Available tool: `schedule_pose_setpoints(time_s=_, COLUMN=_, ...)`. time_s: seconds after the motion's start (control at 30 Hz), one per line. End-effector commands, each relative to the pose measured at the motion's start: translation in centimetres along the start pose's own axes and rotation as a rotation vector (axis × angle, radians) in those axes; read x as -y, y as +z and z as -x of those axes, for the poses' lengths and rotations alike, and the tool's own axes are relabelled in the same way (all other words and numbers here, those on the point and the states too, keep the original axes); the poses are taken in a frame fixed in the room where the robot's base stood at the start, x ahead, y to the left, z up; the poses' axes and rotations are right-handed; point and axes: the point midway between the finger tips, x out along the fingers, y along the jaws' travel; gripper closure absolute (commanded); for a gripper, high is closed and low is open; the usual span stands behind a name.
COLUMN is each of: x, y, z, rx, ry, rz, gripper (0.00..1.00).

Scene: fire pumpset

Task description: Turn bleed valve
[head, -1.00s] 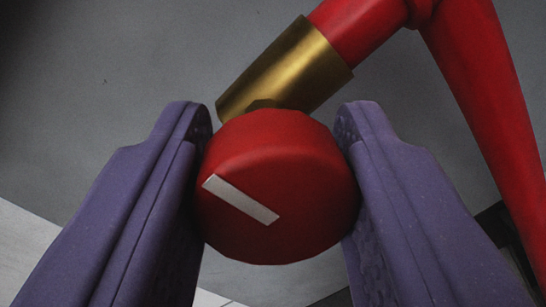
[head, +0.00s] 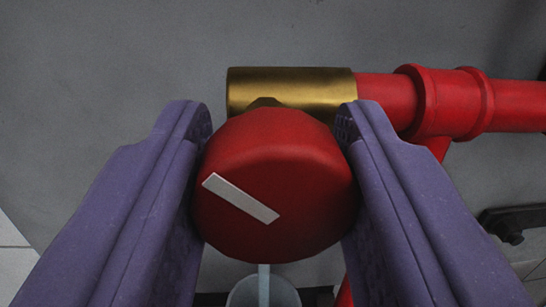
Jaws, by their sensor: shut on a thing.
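The bleed valve has a round red knob (head: 275,160) with a white slanted mark (head: 240,198) on its face, running from upper left to lower right. My gripper (head: 275,150) has one purple finger on each side of the knob and is shut on it. Behind the knob lies the brass valve body (head: 290,90), level in the picture. It joins a red pipe (head: 385,100) on its right. The knob hides the stem and part of the brass body.
The red pipe runs on to the right through a flanged tee (head: 450,103), with a branch going down behind my right finger. A grey wall or floor surface (head: 120,60) fills the background. A grey cup-like fitting (head: 262,292) with a thin pale stream or rod above it shows below the knob.

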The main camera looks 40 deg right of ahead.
Motion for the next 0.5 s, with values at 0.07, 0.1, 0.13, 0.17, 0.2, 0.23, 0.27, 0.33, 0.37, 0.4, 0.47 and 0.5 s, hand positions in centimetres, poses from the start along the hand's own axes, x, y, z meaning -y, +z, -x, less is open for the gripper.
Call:
schedule_pose_setpoints(time_s=0.07, x=0.03, y=-0.17, z=0.02, rx=-0.004, ry=-0.006, rz=0.071, gripper=0.88)
schedule_pose_setpoints(time_s=0.1, x=0.04, y=-0.17, z=0.02, rx=-0.007, ry=-0.009, rz=0.109, gripper=0.88)
schedule_pose_setpoints(time_s=0.13, x=0.04, y=-0.15, z=0.03, rx=-0.009, ry=-0.011, rz=0.138, gripper=0.88)
schedule_pose_setpoints(time_s=0.17, x=0.04, y=-0.13, z=0.03, rx=-0.011, ry=-0.013, rz=0.166, gripper=0.88)
schedule_pose_setpoints(time_s=0.2, x=0.04, y=-0.13, z=0.02, rx=-0.013, ry=-0.015, rz=0.203, gripper=0.88)
schedule_pose_setpoints(time_s=0.23, x=0.04, y=-0.15, z=0.02, rx=-0.016, ry=-0.017, rz=0.232, gripper=0.88)
schedule_pose_setpoints(time_s=0.27, x=0.05, y=-0.14, z=0.03, rx=-0.018, ry=-0.020, rz=0.260, gripper=0.88)
schedule_pose_setpoints(time_s=0.33, x=0.12, y=-0.10, z=0.05, rx=-0.022, ry=-0.026, rz=0.327, gripper=0.88)
schedule_pose_setpoints(time_s=0.37, x=0.12, y=-0.12, z=0.05, rx=-0.025, ry=-0.028, rz=0.355, gripper=0.88)
schedule_pose_setpoints(time_s=0.4, x=0.10, y=-0.13, z=0.04, rx=-0.028, ry=-0.030, rz=0.391, gripper=0.88)
schedule_pose_setpoints(time_s=0.47, x=0.08, y=-0.11, z=0.03, rx=-0.032, ry=-0.034, rz=0.446, gripper=0.88)
schedule_pose_setpoints(time_s=0.5, x=0.09, y=-0.11, z=0.03, rx=-0.035, ry=-0.036, rz=0.480, gripper=0.88)
